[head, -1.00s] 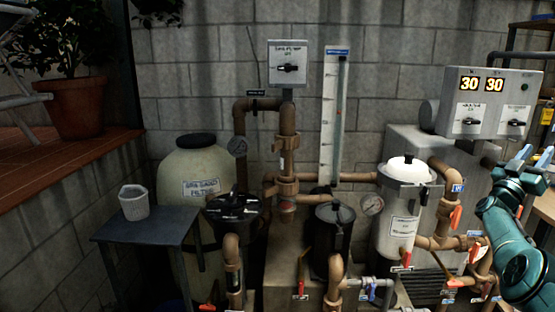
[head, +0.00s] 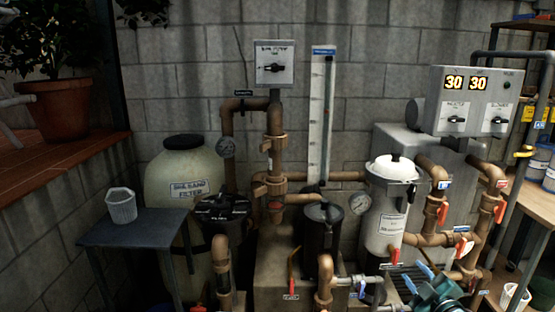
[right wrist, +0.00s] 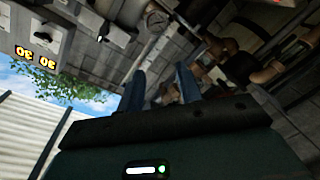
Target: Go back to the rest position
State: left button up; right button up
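My right gripper (head: 416,276) is low in the head view, at the bottom right, in front of the pipes and valves. Its two blue fingers stand apart. In the right wrist view the gripper (right wrist: 160,86) also shows its fingers spread, and I see nothing held between them. The view there is tilted, with pipes beyond the fingers. My left gripper is in neither view.
Pipes with red-handled valves (head: 442,213) and a white filter housing (head: 389,215) stand close to my right arm. A wooden bench (head: 541,205) is at the right. A small table (head: 140,228) with a grey cup (head: 121,206) stands at the left.

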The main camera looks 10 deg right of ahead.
jog(key=s+a+f+g+y, duration=0.25)
jog(key=s+a+f, duration=0.25)
jog(key=s+a, duration=0.35)
jog(key=s+a+f+m+g+y, duration=0.1)
jog(key=s+a+f+g, duration=0.25)
jog(key=s+a, duration=0.5)
jog(key=s+a+f+g+y, duration=0.2)
jog(key=s+a+f, duration=0.3)
jog(key=s+a, duration=0.3)
jog(key=a+r+m+t, duration=0.1)
jog(key=a+m, duration=0.4)
jog(key=a, duration=0.2)
jog(key=shift+w+a+r+p, duration=0.25)
jog(key=shift+w+a+p, duration=0.05)
jog(key=shift+o, duration=0.2)
jog(key=shift+h, duration=0.25)
